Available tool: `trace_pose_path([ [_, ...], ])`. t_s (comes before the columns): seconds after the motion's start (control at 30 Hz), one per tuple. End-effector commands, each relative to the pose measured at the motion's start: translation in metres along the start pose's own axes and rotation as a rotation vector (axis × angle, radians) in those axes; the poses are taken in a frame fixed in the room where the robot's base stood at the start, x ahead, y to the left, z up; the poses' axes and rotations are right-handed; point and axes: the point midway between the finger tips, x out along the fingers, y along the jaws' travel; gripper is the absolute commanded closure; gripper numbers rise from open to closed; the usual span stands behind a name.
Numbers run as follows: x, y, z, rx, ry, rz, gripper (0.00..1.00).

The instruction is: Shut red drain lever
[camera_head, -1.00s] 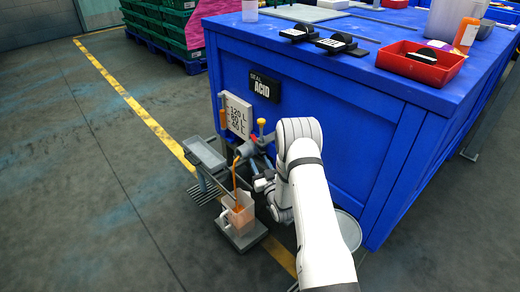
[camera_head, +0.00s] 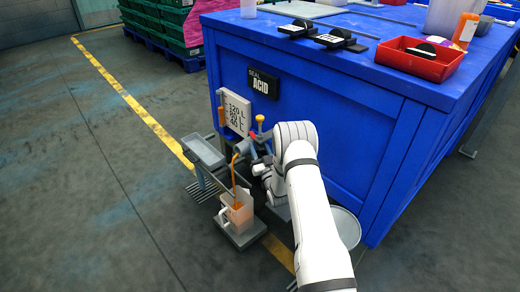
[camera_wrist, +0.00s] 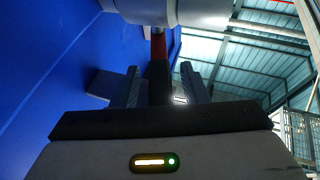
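The red drain lever (camera_wrist: 159,70) shows in the wrist view as a narrow red bar below a grey, rounded fitting (camera_wrist: 175,12). My gripper (camera_wrist: 161,88) is open, with one dark finger on each side of the lever and a gap on both sides. In the head view my gripper (camera_head: 262,170) is beside the drain spout (camera_head: 241,149) on the blue tank's corner, partly hidden by my arm. Orange liquid (camera_head: 234,178) runs from the spout into a clear jug (camera_head: 238,216). The jug stands on a grey scale or platform (camera_head: 241,236).
The blue tank bench (camera_head: 330,110) stands close to my arm. A grey tray (camera_head: 203,152) stands left of the spout. A round pale lid or pan (camera_head: 347,228) is at right. Floor at left is clear.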

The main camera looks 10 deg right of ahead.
Motion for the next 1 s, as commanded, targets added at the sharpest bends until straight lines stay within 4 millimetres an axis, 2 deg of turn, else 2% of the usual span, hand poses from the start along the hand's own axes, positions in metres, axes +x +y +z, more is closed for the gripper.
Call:
trace_pose_path([
  [0.2, 0.0001, 0.0003, -0.0001, 0.000, -0.001, 0.001, 0.61],
  [0.7, -0.0004, 0.0011, 0.0001, -0.001, -0.001, 0.002, 1.00],
  [1.0, -0.0006, 0.0016, 0.0004, -0.001, -0.001, 0.002, 1.00],
])
